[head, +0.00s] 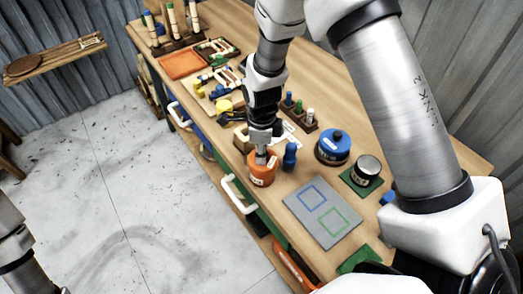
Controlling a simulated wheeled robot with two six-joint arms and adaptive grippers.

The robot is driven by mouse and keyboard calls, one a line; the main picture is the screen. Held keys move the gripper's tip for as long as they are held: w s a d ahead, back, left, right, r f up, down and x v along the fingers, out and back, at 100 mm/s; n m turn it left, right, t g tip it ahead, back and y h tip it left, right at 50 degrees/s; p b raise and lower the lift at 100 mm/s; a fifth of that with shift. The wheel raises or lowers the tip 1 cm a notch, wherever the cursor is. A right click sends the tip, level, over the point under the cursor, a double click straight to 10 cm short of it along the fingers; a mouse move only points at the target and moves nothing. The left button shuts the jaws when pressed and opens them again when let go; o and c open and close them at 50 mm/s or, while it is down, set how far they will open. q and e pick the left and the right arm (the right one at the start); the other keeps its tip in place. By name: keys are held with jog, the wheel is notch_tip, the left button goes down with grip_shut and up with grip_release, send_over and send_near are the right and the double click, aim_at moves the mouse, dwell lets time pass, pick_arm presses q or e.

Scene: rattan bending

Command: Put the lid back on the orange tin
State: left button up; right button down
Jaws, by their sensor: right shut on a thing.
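The orange tin (262,179) stands on the workbench near its left edge, with a pale label on its side. My right gripper (261,158) points straight down at the top of the tin. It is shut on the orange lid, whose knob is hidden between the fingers. The lid is at the tin's mouth; from this angle I cannot tell whether it is seated or slightly above. My left gripper is out of view.
A blue bottle-shaped piece (290,155) stands close right of the tin. A blue tin (333,147) and a dark-lidded jar (366,170) stand farther right. A grey board with blue and green squares (316,222) lies in front. A white drawer handle (238,194) juts from the bench.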

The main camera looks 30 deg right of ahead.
jog(key=shift+w+f+p, duration=0.1)
jog(key=shift+f+p, duration=0.1)
jog(key=shift+p, duration=0.65)
dwell(1.1)
jog(key=shift+c, duration=2.1)
grip_release()
jog(key=shift+r, duration=0.1)
notch_tip(320, 180, up, 7)
jog(key=p, duration=0.7)
grip_shut()
